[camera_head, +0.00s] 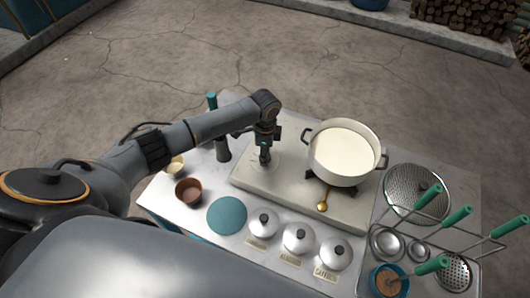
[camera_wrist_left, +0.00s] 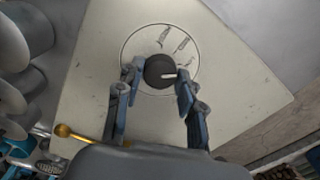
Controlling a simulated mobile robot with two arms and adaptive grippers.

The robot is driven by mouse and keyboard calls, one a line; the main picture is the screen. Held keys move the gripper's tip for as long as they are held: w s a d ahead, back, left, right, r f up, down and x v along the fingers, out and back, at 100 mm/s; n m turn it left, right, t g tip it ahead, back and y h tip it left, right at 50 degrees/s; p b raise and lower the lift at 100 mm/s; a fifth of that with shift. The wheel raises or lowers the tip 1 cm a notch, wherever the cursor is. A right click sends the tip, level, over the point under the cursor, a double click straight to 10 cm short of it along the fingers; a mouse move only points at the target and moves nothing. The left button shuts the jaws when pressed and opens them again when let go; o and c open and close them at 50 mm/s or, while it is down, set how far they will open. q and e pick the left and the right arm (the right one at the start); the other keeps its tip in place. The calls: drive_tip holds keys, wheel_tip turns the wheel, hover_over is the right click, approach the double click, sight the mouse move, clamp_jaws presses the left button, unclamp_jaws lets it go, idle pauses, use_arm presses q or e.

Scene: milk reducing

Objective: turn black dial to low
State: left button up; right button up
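The black dial (camera_wrist_left: 159,72) sits on a round marked plate (camera_wrist_left: 135,50) on the pale stove top. My left gripper (camera_wrist_left: 160,77) is over the dial, with one finger on each side. The fingers are spread about the dial's width, with slight gaps seeming to show beside it; firm contact cannot be seen. In the head view the left gripper (camera_head: 265,152) points down at the left part of the stove (camera_head: 240,180) and hides most of the dial. My right gripper is not in view.
A pot of milk (camera_head: 343,152) stands on the burner right of my gripper. A gold spoon (camera_head: 321,206) lies in front of it. Several lidded white jars (camera_head: 298,238), a teal disc (camera_head: 227,215) and a brown cup (camera_head: 188,191) are nearer. Green-handled utensils (camera_head: 455,217) hang at right.

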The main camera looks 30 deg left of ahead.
use_arm(q)
drive_tip(key=o, duration=0.5)
drive_tip(key=shift+c, duration=0.2)
wheel_tip(320, 180, up, 12)
idle(0.6)
